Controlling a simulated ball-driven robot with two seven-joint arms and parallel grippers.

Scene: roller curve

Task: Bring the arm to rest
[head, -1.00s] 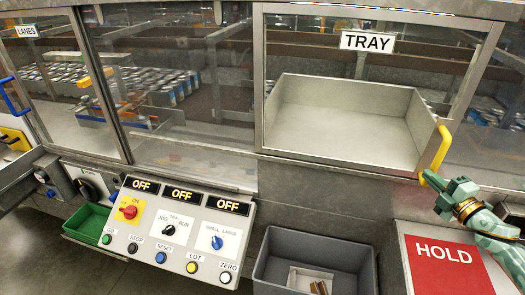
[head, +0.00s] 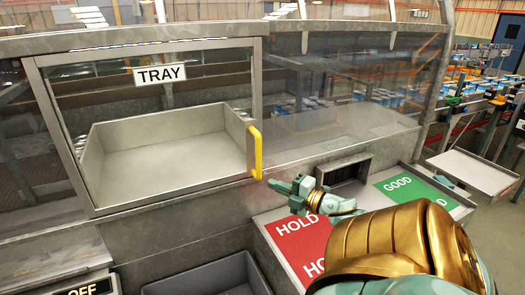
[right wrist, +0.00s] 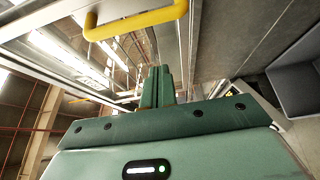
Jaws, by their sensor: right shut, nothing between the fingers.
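My right gripper (head: 283,188) is shut and empty, in front of the machine and to the right of the tray door. Its green fingers also show pressed together in the right wrist view (right wrist: 157,86). In the head view the fingertips point left, just below the yellow handle (head: 255,150) of the tray door. The handle also shows in the right wrist view (right wrist: 136,20), apart from the fingers. My right forearm, gold and green, reaches in from the lower right. My left gripper is not in view.
The metal tray (head: 165,183) sits behind the window marked TRAY (head: 160,75). Below my gripper lies the red HOLD panel (head: 296,240), with the green GOOD panel (head: 412,190) to its right. A grey bin (head: 215,278) stands below the machine front. A side table (head: 472,171) stands at the right.

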